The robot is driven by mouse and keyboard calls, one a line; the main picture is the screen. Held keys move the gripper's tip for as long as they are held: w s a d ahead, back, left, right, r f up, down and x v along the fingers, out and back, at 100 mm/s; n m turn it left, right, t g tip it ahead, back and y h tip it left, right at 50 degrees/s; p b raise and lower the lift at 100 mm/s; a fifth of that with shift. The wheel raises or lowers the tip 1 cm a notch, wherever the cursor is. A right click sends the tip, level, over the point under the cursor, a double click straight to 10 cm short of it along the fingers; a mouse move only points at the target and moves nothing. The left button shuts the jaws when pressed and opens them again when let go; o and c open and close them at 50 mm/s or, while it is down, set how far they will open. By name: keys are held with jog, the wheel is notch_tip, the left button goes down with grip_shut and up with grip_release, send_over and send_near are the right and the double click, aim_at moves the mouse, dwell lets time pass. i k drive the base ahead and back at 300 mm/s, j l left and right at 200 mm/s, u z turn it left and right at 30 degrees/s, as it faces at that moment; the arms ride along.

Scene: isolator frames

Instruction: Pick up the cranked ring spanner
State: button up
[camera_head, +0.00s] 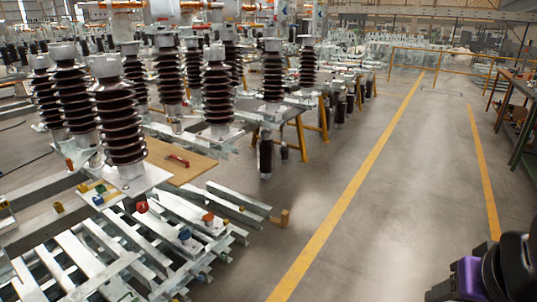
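I cannot clearly make out a cranked ring spanner. A small red, elongated object (178,160) lies on a tan wooden board (197,168) at the left middle. It is too small to tell what it is. My gripper cannot be seen. Only a purple and black part, which looks like my own arm, shows in the lower right corner.
Tall brown ribbed insulators (118,120) stand on steel frames at the left. Galvanised steel bars (95,245) fill the lower left, with small coloured pieces on them. A workbench (518,105) stands at the right edge. The grey floor (400,200) between yellow lines is clear.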

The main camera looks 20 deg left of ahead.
aim_at(171, 156)
jog(key=u, duration=2.1)
